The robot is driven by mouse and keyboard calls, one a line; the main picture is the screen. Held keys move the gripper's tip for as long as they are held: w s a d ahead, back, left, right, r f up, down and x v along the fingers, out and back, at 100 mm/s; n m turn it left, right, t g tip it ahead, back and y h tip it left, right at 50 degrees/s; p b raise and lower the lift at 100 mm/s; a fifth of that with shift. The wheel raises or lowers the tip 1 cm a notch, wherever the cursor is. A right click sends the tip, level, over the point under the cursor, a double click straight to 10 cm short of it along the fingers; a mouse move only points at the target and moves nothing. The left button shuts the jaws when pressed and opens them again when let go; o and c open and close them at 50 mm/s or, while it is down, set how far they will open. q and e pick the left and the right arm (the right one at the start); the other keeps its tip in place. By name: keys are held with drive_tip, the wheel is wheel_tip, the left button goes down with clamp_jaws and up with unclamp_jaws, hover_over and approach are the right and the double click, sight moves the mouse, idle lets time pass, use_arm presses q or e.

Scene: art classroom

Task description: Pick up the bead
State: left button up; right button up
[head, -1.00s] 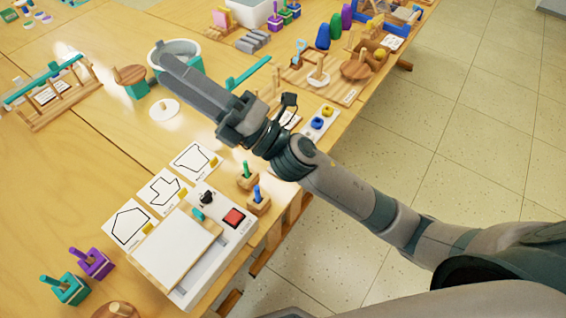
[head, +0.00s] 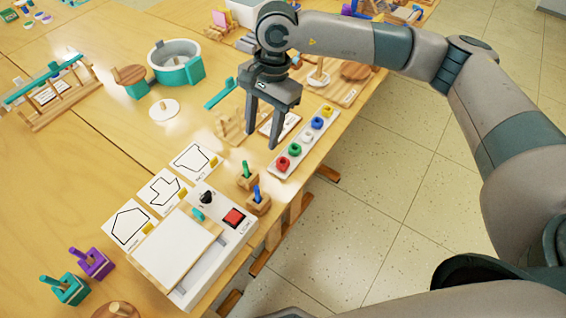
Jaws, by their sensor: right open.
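Several ring-like beads sit in a row on a narrow white tray (head: 272,176) near the table's right edge: a red bead (head: 283,163), a green bead (head: 295,149), a white bead (head: 308,137), a blue bead (head: 317,122) and a yellow bead (head: 327,111). Which one is meant cannot be told. My right gripper (head: 262,140) points down, open and empty, with its fingers apart just left of the tray. Its fingertips appear above the table; the exact height is unclear. My left gripper is not in view.
A white box with a red button (head: 234,218) and pegged wooden blocks (head: 258,201) stand in front of the gripper. A teal-and-white pot (head: 176,62) and a white disc (head: 164,109) lie to its left. The table edge runs close beside the bead tray.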

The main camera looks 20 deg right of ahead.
drive_tip(key=d, duration=0.1)
drive_tip(key=w+d+r+h, duration=0.1)
drive_tip(key=d, duration=0.1)
drive_tip(key=w+d+h, duration=0.1)
drive_tip(key=d, duration=0.1)
drive_tip(key=shift+w+d+r+t, duration=0.15)
drive_tip(key=shift+w+t, duration=0.1)
drive_tip(key=shift+t, duration=0.15)
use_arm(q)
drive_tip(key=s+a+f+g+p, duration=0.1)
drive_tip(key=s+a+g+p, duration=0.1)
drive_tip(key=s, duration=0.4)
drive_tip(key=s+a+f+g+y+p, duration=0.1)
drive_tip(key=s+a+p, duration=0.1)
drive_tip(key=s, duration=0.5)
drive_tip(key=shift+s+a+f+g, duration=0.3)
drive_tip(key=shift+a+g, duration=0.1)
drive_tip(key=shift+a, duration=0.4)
use_arm(e)
wheel_tip(320, 180, down, 12)
drive_tip(key=shift+f, duration=0.1)
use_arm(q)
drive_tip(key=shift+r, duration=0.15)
use_arm(e)
drive_tip(key=shift+f, duration=0.1)
